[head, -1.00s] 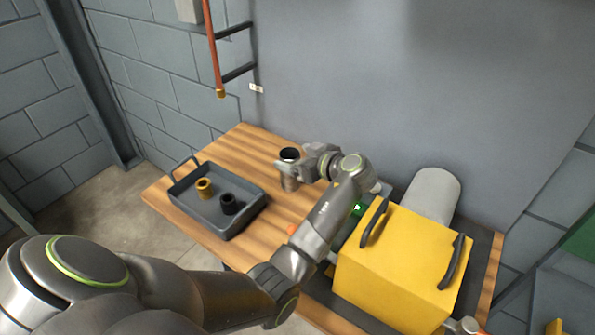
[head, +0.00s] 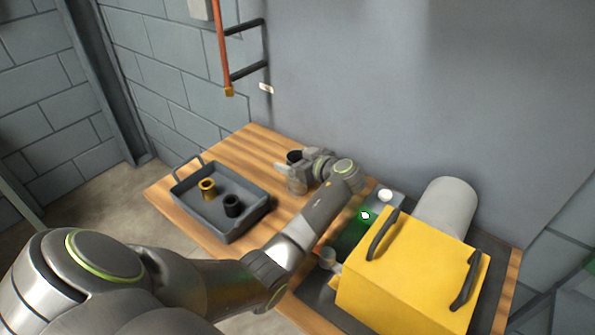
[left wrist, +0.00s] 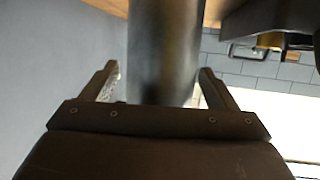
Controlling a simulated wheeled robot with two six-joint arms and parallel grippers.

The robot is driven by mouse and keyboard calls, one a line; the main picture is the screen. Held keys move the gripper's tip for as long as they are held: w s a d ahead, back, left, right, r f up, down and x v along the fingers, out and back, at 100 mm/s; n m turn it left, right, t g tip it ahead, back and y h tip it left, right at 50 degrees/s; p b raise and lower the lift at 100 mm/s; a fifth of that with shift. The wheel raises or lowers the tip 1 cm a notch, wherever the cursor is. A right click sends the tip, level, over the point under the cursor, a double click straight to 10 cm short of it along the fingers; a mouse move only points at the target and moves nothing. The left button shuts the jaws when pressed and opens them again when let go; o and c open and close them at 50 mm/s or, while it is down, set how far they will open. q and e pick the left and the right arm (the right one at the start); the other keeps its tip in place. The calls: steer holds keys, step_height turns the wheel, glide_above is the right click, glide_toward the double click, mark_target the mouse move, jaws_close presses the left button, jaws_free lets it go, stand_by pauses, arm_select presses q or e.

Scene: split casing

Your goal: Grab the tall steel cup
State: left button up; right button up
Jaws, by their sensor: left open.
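The tall steel cup (head: 297,184) stands upright on the wooden table, partly hidden by my left gripper (head: 284,171). Its dark open top shows behind the gripper. In the left wrist view the cup (left wrist: 163,50) is a wide grey cylinder between the two fingers of my left gripper (left wrist: 155,80). The fingers are open, one on each side, with a narrow gap showing beside the cup. The cup's lower part is partly covered by the gripper in the head view. My right gripper does not show.
A dark grey tray (head: 240,226) holding a brass part (head: 208,189) and a black part (head: 232,205) lies left of the cup. A yellow casing (head: 415,275) with black handles and a grey cylinder (head: 445,207) stand at the right. A wall rises behind the table.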

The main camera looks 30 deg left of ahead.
arm_select(q)
steer(key=shift+w+a+f, duration=0.15)
steer(key=shift+a+f, duration=0.15)
steer(key=shift+a, duration=0.35)
steer(key=c, duration=1.1)
steer(key=shift+c, duration=0.2)
steer(key=shift+r, duration=0.1)
